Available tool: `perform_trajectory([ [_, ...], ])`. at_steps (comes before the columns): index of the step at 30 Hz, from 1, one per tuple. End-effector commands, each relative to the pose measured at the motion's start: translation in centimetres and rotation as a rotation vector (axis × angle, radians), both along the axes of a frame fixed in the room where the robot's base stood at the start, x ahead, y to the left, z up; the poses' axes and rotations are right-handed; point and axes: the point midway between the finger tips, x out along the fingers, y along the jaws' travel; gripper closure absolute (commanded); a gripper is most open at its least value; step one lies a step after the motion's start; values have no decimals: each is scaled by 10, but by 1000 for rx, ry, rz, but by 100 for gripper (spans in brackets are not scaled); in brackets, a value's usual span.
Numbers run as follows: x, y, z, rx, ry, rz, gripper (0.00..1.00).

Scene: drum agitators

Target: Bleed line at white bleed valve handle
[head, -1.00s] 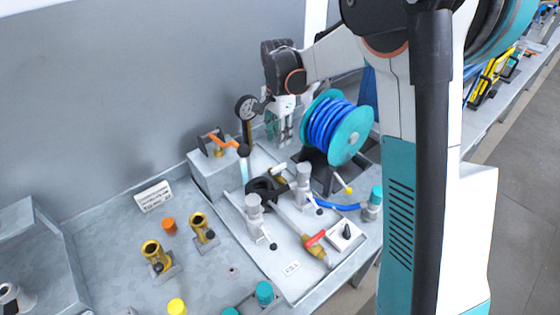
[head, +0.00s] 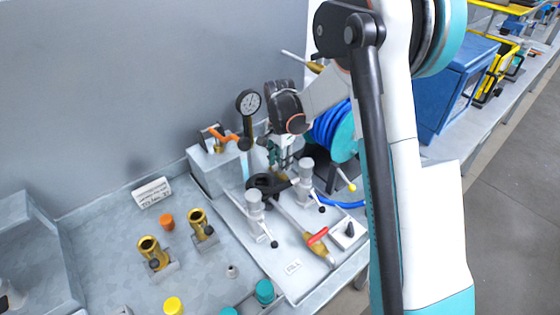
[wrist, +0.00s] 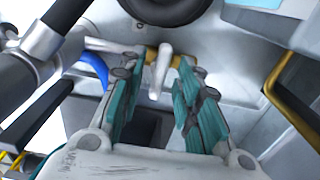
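The white bleed valve handle (wrist: 162,66) shows in the wrist view, on a brass valve body (wrist: 152,55). My gripper (wrist: 157,85) is open, with one teal finger on each side of the handle and gaps left between. In the head view my gripper (head: 279,160) points down over the back of the white plate, beside the black ring-shaped part. There the bleed valve is hidden behind the gripper. I cannot tell whether the fingertips are level with the handle.
A gauge (head: 248,103) and an orange-handled valve (head: 218,134) stand left of my gripper. A blue hose reel (head: 342,137) stands close on its right. Two grey clamp posts (head: 255,208) and a red-handled valve (head: 318,238) are in front.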

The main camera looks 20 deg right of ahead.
Motion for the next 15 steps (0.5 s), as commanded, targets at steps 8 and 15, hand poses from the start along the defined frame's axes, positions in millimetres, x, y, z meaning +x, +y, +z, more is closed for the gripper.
perform_trajectory([
  [8,0,0,0,0,0,0,100],
  [15,0,0,1,0,0,2,100],
])
